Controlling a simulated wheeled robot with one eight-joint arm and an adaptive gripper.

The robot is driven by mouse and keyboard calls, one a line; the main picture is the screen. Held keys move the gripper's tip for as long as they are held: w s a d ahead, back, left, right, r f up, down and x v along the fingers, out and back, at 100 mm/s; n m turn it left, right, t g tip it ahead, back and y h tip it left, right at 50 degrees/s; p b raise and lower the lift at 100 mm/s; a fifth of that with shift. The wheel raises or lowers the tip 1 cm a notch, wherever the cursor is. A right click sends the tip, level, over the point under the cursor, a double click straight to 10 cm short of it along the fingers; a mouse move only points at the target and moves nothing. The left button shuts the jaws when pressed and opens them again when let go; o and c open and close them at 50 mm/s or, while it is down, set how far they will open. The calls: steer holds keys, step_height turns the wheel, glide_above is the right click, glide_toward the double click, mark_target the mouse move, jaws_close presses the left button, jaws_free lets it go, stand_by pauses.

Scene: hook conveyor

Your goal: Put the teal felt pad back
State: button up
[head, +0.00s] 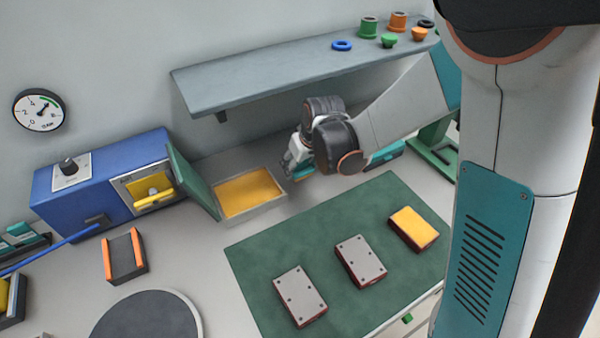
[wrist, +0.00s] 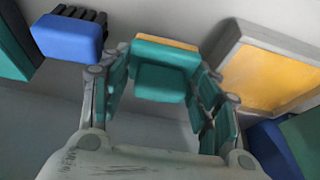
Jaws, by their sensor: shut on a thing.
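My gripper (head: 297,163) is at the back of the bench, below the grey shelf and to the right of the yellow-floored tray. In the wrist view its two teal-padded fingers (wrist: 160,78) are shut on a teal block with a thin yellow-orange edge, which I take to be the teal felt pad (wrist: 163,52). The pad is between the fingertips, apart from the tray (wrist: 226,50).
The tray (head: 284,196) has a raised green lid beside a blue machine (head: 100,200). A green mat (head: 260,262) holds two grey-topped blocks and a yellow-topped block (head: 414,226). The shelf (head: 270,75) overhangs behind. A blue block (wrist: 68,38) shows at the wrist view's upper left.

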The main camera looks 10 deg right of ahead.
mark_target(301, 169)
steer(key=shift+f+b, duration=0.4)
steer(key=shift+f, duration=1.15)
steer(key=shift+f, duration=0.2)
steer(key=o, duration=1)
steer(key=shift+r, duration=0.15)
